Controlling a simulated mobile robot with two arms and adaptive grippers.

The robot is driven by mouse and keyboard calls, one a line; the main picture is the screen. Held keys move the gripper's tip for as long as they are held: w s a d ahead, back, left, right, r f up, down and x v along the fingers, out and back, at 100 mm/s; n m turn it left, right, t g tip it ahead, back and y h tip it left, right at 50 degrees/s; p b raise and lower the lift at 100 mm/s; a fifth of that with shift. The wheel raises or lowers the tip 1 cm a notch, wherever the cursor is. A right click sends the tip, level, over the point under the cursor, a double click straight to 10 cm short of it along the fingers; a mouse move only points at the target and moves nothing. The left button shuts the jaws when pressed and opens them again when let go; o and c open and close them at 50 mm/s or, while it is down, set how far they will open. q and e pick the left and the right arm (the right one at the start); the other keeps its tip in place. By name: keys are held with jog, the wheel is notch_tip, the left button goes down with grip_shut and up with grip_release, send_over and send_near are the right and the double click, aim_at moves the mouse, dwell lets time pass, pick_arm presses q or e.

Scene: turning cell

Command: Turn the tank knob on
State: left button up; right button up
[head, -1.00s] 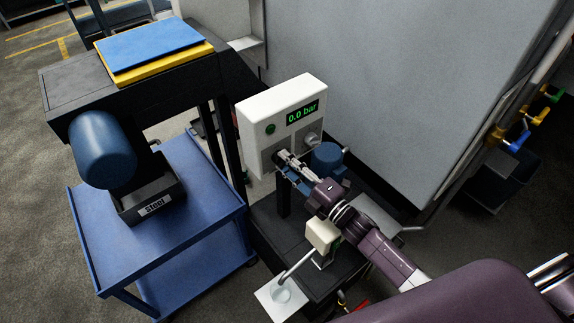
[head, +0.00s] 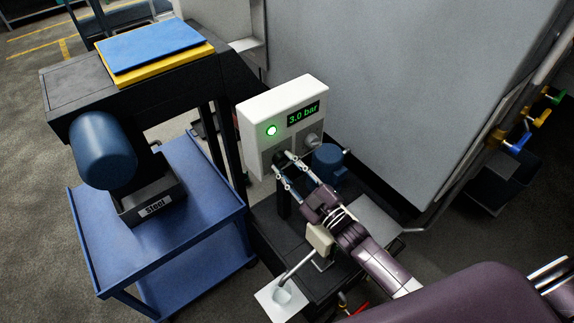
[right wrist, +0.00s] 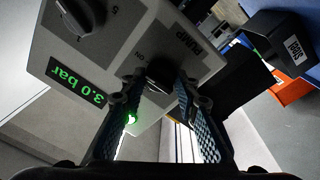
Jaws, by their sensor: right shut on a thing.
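The white control panel (head: 285,97) shows "3.0 bar" on its display (head: 303,113), and its round green light (head: 271,130) is lit. A black knob (right wrist: 160,74) is low on the panel's left side, beside the letters "PUMP" and "ON" in the right wrist view. My right gripper (head: 285,163) is at this knob, its two fingers on either side, shut on it. The fingers partly hide the knob. My left gripper is not in view.
A blue cart (head: 213,210) with a dark bin (head: 128,212) marked "Steel" stands to the left. A blue motor (head: 328,160) sits just right of my right gripper. A large grey cabinet (head: 400,90) closes off the space behind.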

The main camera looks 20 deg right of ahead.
jog(key=shift+f+m, duration=0.15)
jog(key=shift+m, duration=0.35)
jog(key=o, duration=1.1)
jog(key=shift+o, duration=0.2)
jog(key=shift+s, duration=0.1)
jog(key=v, duration=1.2)
